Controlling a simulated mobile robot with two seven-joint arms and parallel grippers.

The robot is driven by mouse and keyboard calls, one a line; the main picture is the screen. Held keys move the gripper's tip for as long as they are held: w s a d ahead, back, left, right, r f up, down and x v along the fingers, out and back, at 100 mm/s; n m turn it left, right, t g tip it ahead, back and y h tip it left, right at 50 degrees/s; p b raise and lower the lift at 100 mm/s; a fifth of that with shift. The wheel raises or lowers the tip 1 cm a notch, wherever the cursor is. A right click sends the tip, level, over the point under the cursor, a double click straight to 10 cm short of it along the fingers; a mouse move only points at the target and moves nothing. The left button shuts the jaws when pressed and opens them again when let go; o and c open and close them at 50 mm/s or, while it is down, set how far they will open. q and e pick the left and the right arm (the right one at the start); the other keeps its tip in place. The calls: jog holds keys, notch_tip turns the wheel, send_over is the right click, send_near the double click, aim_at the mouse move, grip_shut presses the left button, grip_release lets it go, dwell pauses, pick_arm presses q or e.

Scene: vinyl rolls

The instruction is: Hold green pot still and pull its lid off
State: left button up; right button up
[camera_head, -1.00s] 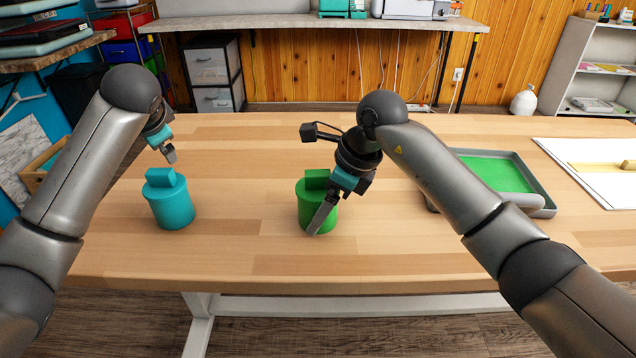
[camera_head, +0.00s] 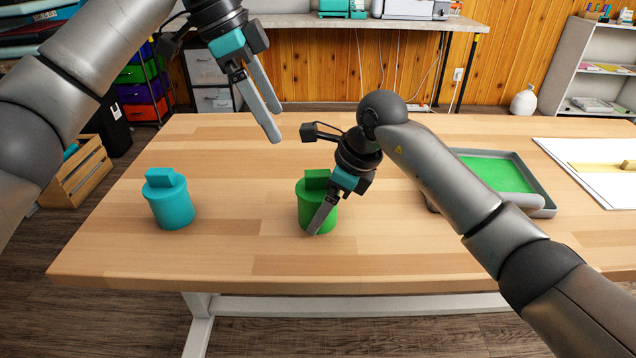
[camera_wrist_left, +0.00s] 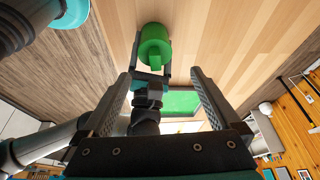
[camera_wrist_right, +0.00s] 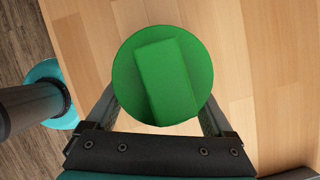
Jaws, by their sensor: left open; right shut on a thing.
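The green pot (camera_head: 306,218) stands upright on the table, with its lid (camera_head: 317,182) on top and a block-shaped handle on the lid. My right gripper (camera_head: 322,220) is shut on the pot's body from the right; its fingers lie on either side of the pot below the lid in the right wrist view (camera_wrist_right: 162,108). My left gripper (camera_head: 272,122) is open and empty, above and to the left of the pot. The left wrist view shows the green lid (camera_wrist_left: 154,45) beyond the open fingers.
A teal pot (camera_head: 172,205) with a lid stands on the left of the table (camera_head: 240,250). A grey tray with a green inside (camera_head: 495,172) and a white board (camera_head: 590,180) lie on the right. The table between the two pots is clear.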

aim_at(308, 173)
pick_arm(q)
jog(key=x, duration=0.7)
jog(key=s+x, duration=0.1)
jog(key=x, duration=0.3)
jog(key=shift+d+f, duration=0.1)
jog(key=shift+d, duration=0.4)
grip_shut()
dwell(0.5)
dwell(0.7)
